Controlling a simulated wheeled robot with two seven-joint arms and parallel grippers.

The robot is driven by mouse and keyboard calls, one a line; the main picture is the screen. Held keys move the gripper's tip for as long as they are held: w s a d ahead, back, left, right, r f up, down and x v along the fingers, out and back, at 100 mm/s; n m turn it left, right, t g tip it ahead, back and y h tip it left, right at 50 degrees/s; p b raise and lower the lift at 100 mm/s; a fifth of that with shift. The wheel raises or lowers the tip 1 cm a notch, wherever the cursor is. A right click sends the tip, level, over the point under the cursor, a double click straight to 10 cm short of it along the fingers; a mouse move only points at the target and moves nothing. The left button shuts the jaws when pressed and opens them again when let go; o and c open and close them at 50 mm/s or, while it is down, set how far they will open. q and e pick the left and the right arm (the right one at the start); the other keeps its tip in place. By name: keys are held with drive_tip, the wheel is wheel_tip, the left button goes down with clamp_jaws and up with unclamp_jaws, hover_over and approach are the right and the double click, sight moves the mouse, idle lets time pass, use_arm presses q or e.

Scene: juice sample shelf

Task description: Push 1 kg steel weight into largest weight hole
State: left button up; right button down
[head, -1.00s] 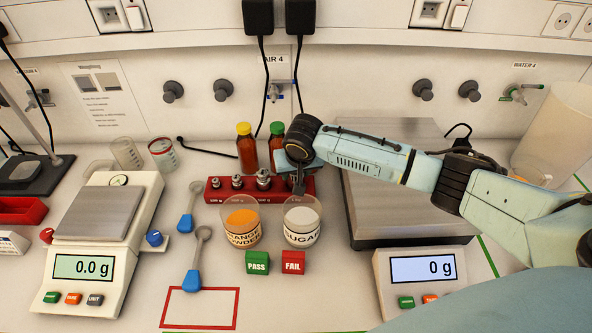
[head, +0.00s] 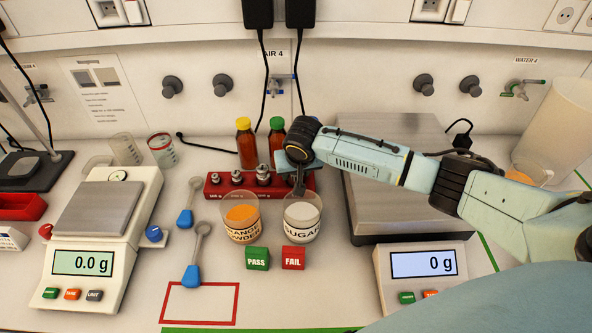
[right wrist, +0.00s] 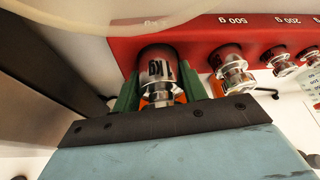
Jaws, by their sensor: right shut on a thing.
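The red weight rack (head: 225,190) stands mid-table behind the cups. In the head view the gripper hides this weight. The weight's base is hidden, so I cannot tell how deep it sits in the largest hole. Smaller steel weights stand in the other holes, the closest one (right wrist: 232,68) by the 500 g label. My left gripper is not in view.
An orange powder cup (head: 240,220) and a sugar cup (head: 302,218) stand just in front of the rack. Two brown bottles (head: 246,148) stand behind it. A large scale (head: 385,150) is on the right, a smaller scale (head: 100,210) on the left.

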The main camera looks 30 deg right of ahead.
drive_tip(key=shift+w+r, duration=0.1)
idle(0.6)
drive_tip(key=shift+p, duration=0.5)
drive_tip(key=shift+f, duration=0.5)
